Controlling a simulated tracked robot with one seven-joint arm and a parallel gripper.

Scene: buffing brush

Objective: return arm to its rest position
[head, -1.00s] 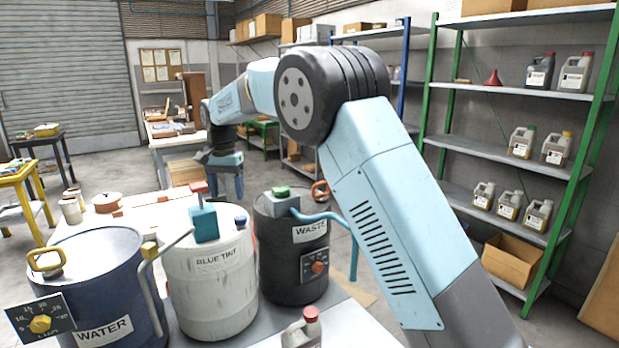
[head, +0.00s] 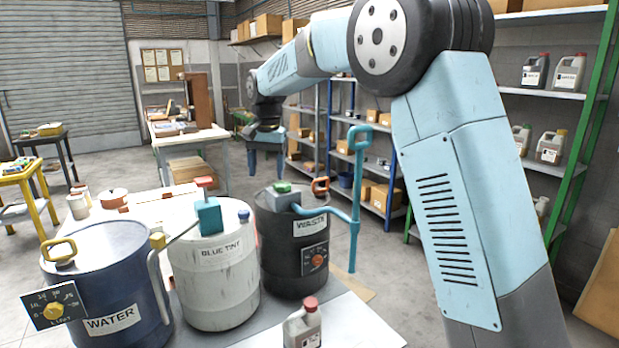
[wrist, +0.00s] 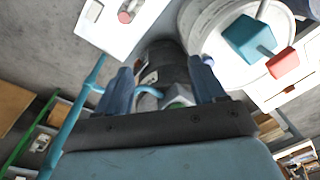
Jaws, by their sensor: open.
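My gripper (head: 266,160) hangs at the end of my arm in the head view, pointing down, behind and above the black WASTE drum (head: 290,262). In the wrist view my gripper (wrist: 166,88) has its two blue fingers apart with nothing held between them. The WASTE drum (wrist: 165,65) shows beyond the fingers, apart from them. My arm reaches up from the lower right of the head view and bends over at a dark round joint near the top.
The blue WATER drum (head: 110,290) and white BLUE TINT drum (head: 212,280) stand left of the WASTE drum. A teal pipe (head: 354,200) rises beside it. A grey bottle (head: 303,326) stands in front. Shelves (head: 560,95) with jugs are at right. Open floor lies behind the drums.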

